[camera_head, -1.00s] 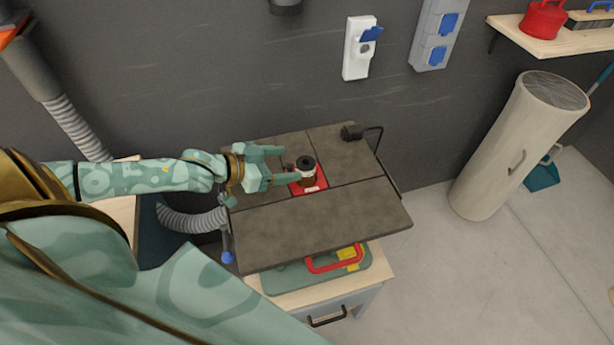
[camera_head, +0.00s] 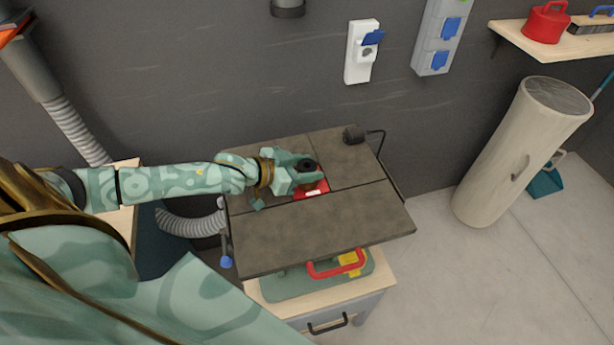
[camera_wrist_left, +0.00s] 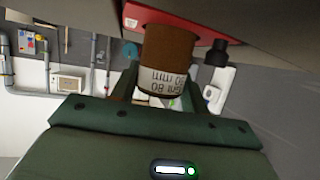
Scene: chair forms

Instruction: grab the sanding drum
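The sanding drum (camera_head: 307,165) is a short upright cylinder with a black top, standing over the red insert in the grey-brown table. In the left wrist view the drum (camera_wrist_left: 168,55) is brown with a white printed band, seen upside down. My left gripper (camera_head: 306,168) is at the drum, with one finger on its far side and one on its near side. The fingers look spread around it; I see no clear grip. The near finger hides much of the drum's side in the head view. My right gripper is not in view.
The slab table (camera_head: 290,235) is mostly bare. A black fitting (camera_head: 353,134) sits at its back edge. A green case with a red handle (camera_head: 335,264) lies below the top. A grey hose (camera_head: 190,222) is at the left; a tall pale cylinder (camera_head: 515,160) stands right.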

